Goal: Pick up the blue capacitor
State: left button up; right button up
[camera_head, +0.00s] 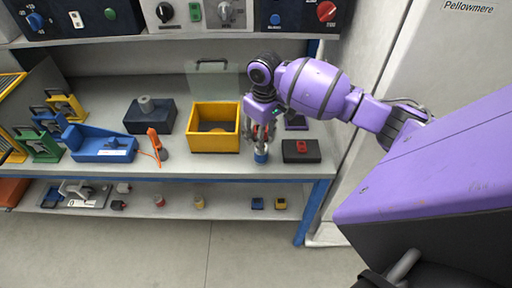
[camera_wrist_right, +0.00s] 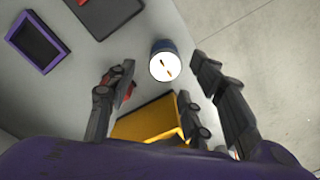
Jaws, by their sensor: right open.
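The blue capacitor (camera_head: 260,157) is a short upright cylinder near the front edge of the workbench. In the right wrist view the capacitor (camera_wrist_right: 165,62) shows a white top with two copper-coloured terminals and a blue side. My right gripper (camera_head: 262,138) points down directly above it. In the wrist view its two dark fingers (camera_wrist_right: 164,66) are spread, one on each side of the capacitor, with visible gaps and nothing held. The exact height between fingertips and capacitor is hard to tell. My left gripper is not in view.
A yellow bin (camera_head: 214,141) stands just left of the gripper. A dark box with a red part (camera_head: 301,151) and a purple frame (camera_wrist_right: 37,41) lie close by. A blue tray (camera_head: 99,145) and orange tool (camera_head: 155,145) are further left. A lower shelf (camera_head: 235,204) holds small parts.

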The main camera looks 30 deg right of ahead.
jog(key=f, duration=0.3)
jog(key=shift+s+f, duration=0.15)
jog(key=shift+s, duration=0.2)
jog(key=f, duration=0.3)
jog(key=shift+w+f, duration=0.15)
jog(key=shift+w, duration=0.15)
jog(key=c, duration=1.1)
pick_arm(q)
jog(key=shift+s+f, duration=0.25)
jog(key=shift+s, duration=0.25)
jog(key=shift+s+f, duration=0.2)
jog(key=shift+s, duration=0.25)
pick_arm(e)
jog(key=shift+c, duration=0.5)
